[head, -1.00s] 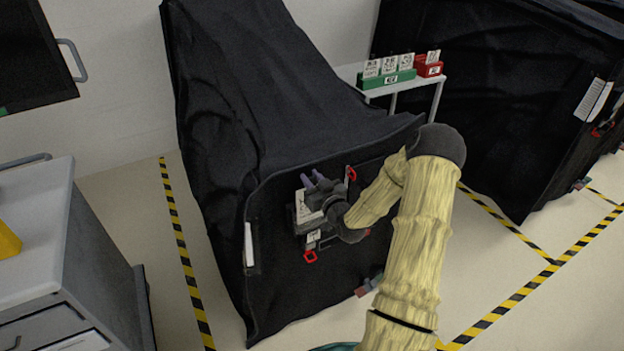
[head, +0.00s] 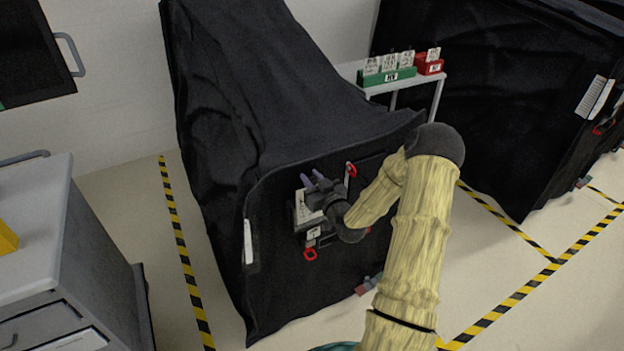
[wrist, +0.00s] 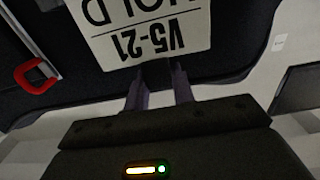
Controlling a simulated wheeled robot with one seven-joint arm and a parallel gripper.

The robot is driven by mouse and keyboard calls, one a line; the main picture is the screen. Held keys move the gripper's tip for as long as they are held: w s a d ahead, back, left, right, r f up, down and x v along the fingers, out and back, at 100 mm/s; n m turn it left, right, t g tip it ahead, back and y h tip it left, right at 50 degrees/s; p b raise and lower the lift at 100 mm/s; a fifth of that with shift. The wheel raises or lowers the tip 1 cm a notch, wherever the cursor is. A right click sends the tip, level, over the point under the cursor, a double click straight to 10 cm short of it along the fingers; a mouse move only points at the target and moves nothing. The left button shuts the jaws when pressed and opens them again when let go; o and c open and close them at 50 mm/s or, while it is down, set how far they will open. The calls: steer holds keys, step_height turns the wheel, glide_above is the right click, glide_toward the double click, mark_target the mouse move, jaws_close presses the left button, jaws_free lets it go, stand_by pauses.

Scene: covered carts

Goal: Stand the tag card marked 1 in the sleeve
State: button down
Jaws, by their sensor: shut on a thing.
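My gripper (head: 312,178), with purple fingers, is in front of the black cover of the middle cart and shut on a white tag card (head: 303,207). In the wrist view, the fingers (wrist: 158,75) meet the edge of the card (wrist: 150,28), which reads "HOLD" and "V5-21" upside down. No single mark 1 can be made out on the visible part of it. The card lies close to the cart front; whether it touches is unclear. The sleeve cannot be clearly told apart behind my gripper and the card.
Red loops (head: 310,254) sit on the cover near a small white label (head: 313,234). A side table (head: 437,88) behind carries a green holder (head: 388,79) and a red holder (head: 430,67) with white cards. A grey cabinet (head: 60,250) stands left; striped tape marks the floor.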

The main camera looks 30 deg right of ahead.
steer(key=shift+f+b, duration=0.3)
steer(key=shift+f, duration=0.1)
steer(key=c, duration=1.1)
jaws_free()
steer(key=s, duration=1.7)
steer(key=shift+s+d, duration=0.2)
steer(key=shift+d, duration=0.1)
